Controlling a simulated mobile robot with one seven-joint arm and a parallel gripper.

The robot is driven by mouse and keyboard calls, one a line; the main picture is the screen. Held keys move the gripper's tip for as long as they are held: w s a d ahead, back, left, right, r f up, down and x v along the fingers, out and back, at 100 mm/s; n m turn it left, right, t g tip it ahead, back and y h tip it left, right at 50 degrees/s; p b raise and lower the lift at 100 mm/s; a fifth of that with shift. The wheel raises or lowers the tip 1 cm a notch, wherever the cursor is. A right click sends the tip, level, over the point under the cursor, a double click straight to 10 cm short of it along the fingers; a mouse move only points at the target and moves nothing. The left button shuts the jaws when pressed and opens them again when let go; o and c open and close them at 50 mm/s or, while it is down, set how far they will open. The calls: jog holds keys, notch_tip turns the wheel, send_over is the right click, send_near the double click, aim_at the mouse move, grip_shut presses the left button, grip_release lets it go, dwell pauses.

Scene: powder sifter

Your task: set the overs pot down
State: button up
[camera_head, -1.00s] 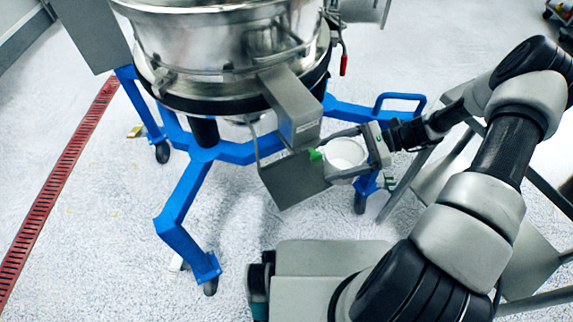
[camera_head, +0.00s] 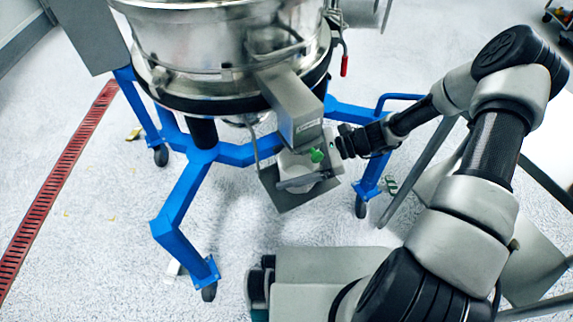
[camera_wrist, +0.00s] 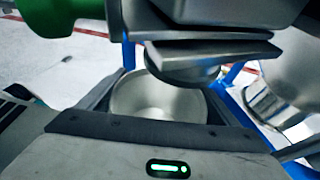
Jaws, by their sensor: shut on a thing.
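The overs pot (camera_wrist: 155,98) is a round, open metal pot, its empty-looking inside showing between my fingers in the wrist view. In the head view the pot (camera_head: 291,161) is partly hidden under the sifter's grey box-shaped spout (camera_head: 293,106). My gripper (camera_head: 308,173) is shut around the pot, coming in from the right. The spout mouth (camera_wrist: 190,68) hangs over the pot's far side. A grey shelf plate (camera_head: 293,201) lies below the pot; I cannot tell whether the pot touches it.
The steel sifter (camera_head: 200,50) stands on a blue wheeled frame (camera_head: 180,205). A green part (camera_head: 317,155) sits at the spout's end, close to my gripper. A grey stand is at the right.

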jog(key=shift+r, duration=0.1)
jog(key=o, duration=1.2)
jog(key=shift+c, duration=0.2)
jog(key=shift+w+d+r, duration=0.1)
jog(key=shift+d+r, duration=0.05)
jog(key=shift+d, duration=0.2)
jog(key=p+v, duration=0.2)
jog(key=v, duration=0.9)
jog(key=shift+d, duration=0.15)
